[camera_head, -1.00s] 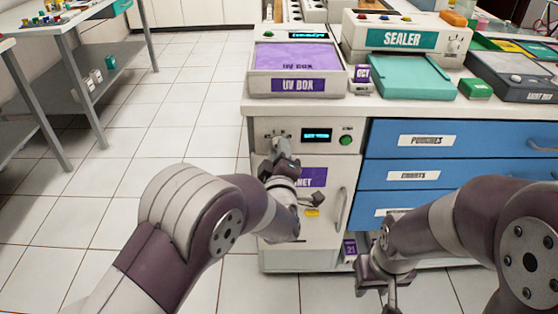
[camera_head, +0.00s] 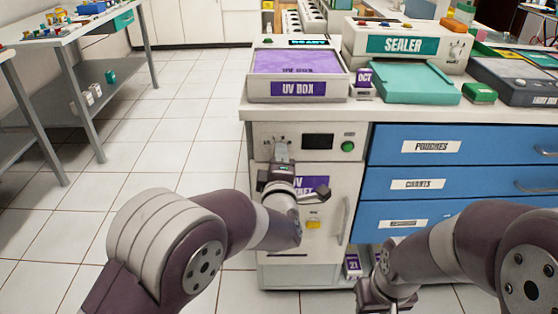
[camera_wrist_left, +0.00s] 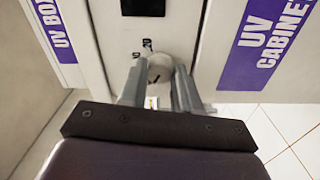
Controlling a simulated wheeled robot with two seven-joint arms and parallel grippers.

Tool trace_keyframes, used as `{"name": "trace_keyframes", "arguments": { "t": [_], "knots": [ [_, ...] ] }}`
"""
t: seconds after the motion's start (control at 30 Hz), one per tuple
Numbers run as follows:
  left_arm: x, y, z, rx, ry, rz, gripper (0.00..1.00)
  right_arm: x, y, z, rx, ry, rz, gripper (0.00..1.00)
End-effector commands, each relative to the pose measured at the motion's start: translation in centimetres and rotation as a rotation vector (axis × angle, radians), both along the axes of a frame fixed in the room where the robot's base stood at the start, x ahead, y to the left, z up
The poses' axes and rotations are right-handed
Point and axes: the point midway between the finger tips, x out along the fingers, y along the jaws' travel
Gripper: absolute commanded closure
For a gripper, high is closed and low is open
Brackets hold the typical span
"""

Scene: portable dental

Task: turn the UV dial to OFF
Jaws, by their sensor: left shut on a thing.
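The UV cabinet (camera_head: 335,210) stands under the left end of the counter, with a control panel above its door. The dial (camera_wrist_left: 158,74) shows in the left wrist view between the two fingers of my left gripper (camera_wrist_left: 157,85), which is shut on it. Small markings beside the dial are too small to read. The panel's display (camera_head: 317,141) is dark. My right gripper (camera_head: 385,296) hangs low in front of the drawers; its finger opening is unclear.
A green button (camera_head: 347,146) sits right of the display. The cabinet door has a vertical handle (camera_head: 343,217) and a yellow label (camera_head: 313,224). Blue drawers (camera_head: 470,147) are to the right. The UV box (camera_head: 297,88) and the sealer (camera_head: 402,43) stand on the counter.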

Motion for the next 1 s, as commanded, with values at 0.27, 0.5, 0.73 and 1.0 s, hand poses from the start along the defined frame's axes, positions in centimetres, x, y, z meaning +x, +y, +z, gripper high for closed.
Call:
{"name": "trace_keyframes", "arguments": {
  "t": [0.27, 0.5, 0.73, 1.0],
  "knots": [
    [0.0, 0.0, -0.1, 0.001, 0.002, 0.0, 0.56, 0.0, 0.0, 0.0, 0.0, 0.0, 0.0, 0.62],
    [0.0, 0.0, -0.1, 0.001, 0.001, 0.0, 0.43, 0.0, 0.0, 0.0, 0.0, 0.0, 0.0, 0.62],
    [-2.0, -0.1, 0.3, 0.001, 0.0, -0.003, 0.43, 0.0, 0.0, 0.8, 0.0, 0.0, 0.0, 0.62],
    [-9.2, -0.1, 0.3, 0.002, 0.002, -0.005, 0.43, 0.0, 0.0, 2.5, 0.0, 0.0, 0.0, 0.62]
  ]
}}
